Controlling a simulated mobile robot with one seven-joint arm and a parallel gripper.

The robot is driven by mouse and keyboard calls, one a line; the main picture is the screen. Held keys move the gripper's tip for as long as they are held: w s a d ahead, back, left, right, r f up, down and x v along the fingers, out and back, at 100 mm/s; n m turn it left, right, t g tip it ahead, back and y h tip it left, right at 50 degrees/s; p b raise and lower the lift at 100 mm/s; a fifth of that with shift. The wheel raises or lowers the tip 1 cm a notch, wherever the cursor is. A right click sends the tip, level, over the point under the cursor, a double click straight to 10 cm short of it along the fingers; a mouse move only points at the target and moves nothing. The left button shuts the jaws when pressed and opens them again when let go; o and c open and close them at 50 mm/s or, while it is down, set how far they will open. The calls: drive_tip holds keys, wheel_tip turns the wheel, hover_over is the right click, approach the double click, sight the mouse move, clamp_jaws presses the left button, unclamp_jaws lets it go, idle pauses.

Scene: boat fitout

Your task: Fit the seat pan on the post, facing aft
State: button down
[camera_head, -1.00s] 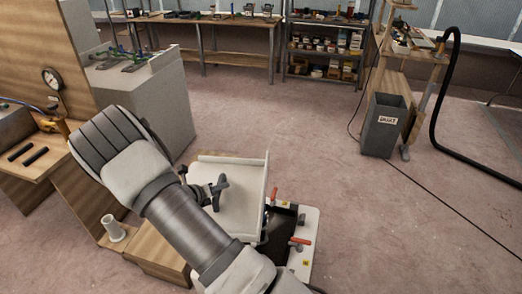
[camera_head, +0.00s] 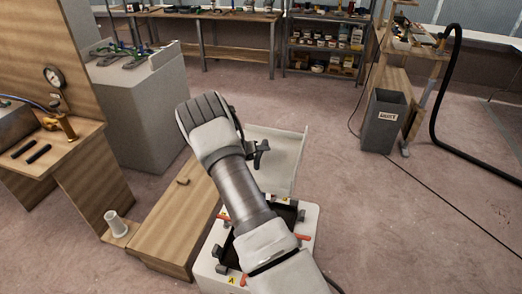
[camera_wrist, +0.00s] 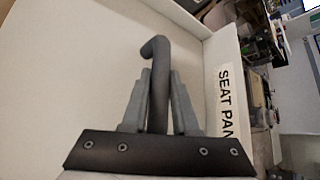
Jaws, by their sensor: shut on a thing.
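The seat pan (camera_head: 284,165) is a pale, shallow panel with raised edges, held in the air right of my forearm in the head view. In the wrist view the pan (camera_wrist: 95,65) fills much of the picture, with a "SEAT PAN" label on its edge. My gripper (camera_wrist: 160,85) is shut on a dark curved handle at the pan. In the head view my gripper (camera_head: 261,153) is partly hidden by my wrist. A short pale cylinder, seemingly the post (camera_head: 115,224), stands upright on a low wooden step at left, well apart from the pan.
A long wooden box (camera_head: 176,225) lies between the cylinder and my arm, with a small block on top. A white-rimmed tray with orange levers (camera_head: 303,237) is below my arm. A wooden bench with a gauge (camera_head: 53,77) stands left. Open floor lies right, before a grey bin (camera_head: 384,122).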

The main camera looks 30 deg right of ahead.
drive_tip(key=shift+f+b, duration=0.3)
drive_tip(key=shift+f+b, duration=3.3)
drive_tip(key=shift+f, duration=1.25)
drive_tip(key=c, duration=0.6)
unclamp_jaws()
drive_tip(key=shift+f, duration=0.1)
drive_tip(key=shift+s+a+f, duration=0.1)
drive_tip(key=shift+f, duration=0.1)
drive_tip(key=p+v, duration=0.1)
drive_tip(key=v, duration=1.6)
drive_tip(key=shift+r, duration=0.3)
